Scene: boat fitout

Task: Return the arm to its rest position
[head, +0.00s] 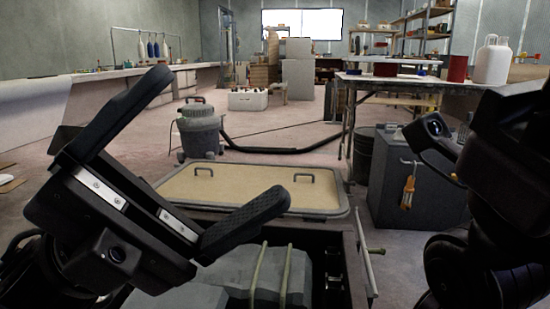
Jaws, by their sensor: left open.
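My left gripper (225,136) is in the lower left of the head view. Its two dark fingers are spread wide with nothing between them. It is raised in front of an open bin (348,240) that holds grey blocks with tan straps. My right arm shows as dark links at the right edge, with a small camera lens on it. The fingers of my right gripper are not visible.
A tan lid-like panel (250,188) with two handles lies behind the bin. A grey shop vacuum (198,130) with a black hose stands beyond it. A grey cabinet (400,195) and a workbench (400,82) are at right. A long counter (90,78) runs along the left wall.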

